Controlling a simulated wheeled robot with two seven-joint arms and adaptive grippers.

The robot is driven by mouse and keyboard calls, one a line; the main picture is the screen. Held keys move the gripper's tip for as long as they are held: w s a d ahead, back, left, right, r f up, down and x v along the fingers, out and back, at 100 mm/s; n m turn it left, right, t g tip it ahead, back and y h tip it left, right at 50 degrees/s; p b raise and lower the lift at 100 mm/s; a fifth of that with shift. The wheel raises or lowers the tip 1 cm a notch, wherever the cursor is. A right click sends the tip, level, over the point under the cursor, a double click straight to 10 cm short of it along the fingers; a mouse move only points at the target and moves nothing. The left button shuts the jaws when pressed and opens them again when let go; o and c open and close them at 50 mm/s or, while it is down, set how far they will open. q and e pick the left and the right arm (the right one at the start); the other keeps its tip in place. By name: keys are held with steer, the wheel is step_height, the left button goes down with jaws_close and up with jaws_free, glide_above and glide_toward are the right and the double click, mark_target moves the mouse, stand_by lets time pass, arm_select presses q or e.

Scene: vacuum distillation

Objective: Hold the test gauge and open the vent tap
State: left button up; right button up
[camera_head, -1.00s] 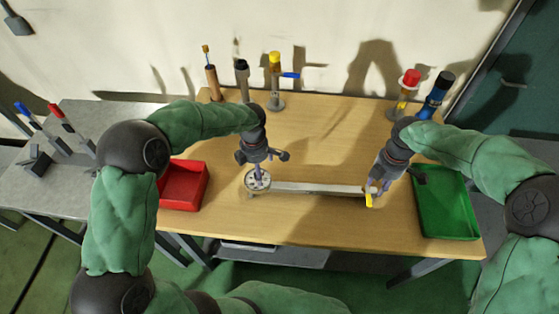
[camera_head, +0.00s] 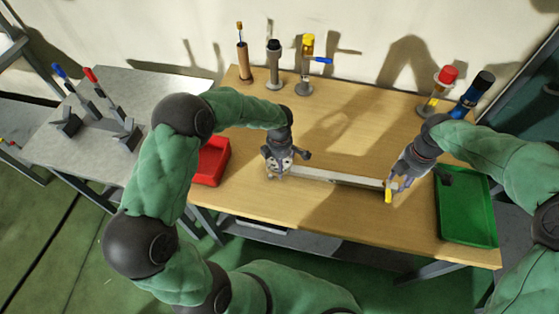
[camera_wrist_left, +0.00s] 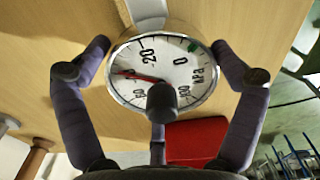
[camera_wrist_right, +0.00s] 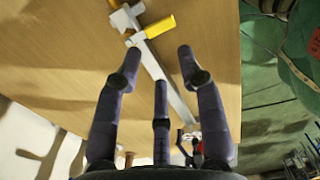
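The test gauge (camera_head: 280,171), a round white dial with a red pointer, stands at the left end of a long metal bar on the table. It fills the middle of the left wrist view (camera_wrist_left: 160,62). My left gripper (camera_head: 277,164) is over it, with two fingertips against opposite sides of its rim; the third finger hides part of the dial's near edge. The vent tap's yellow handle (camera_head: 388,195) is at the bar's right end and shows in the right wrist view (camera_wrist_right: 160,26). My right gripper (camera_head: 396,184) is close by, its fingers apart with nothing between them.
The metal bar (camera_head: 330,178) joins gauge and tap. A red tray (camera_head: 212,160) lies left and a green tray (camera_head: 466,208) right. Several upright tools line the table's back edge. The table (camera_head: 350,130) is clear behind the bar.

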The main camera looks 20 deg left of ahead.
arm_select(q)
steer(key=c, duration=0.5)
steer(key=o, duration=0.8)
steer(key=c, duration=0.9)
steer(key=shift+s, duration=0.1)
steer(key=shift+c, duration=0.8)
arm_select(e)
jaws_close()
arm_select(q)
steer(key=shift+f, duration=0.1)
arm_select(e)
steer(key=s+a+m+h, duration=0.1)
steer(key=a+h, duration=0.3)
steer(key=a, duration=0.7)
steer(key=shift+s+a+f+t, duration=0.15)
steer(key=shift+s+f+t, duration=0.15)
steer(key=shift+s, duration=0.35)
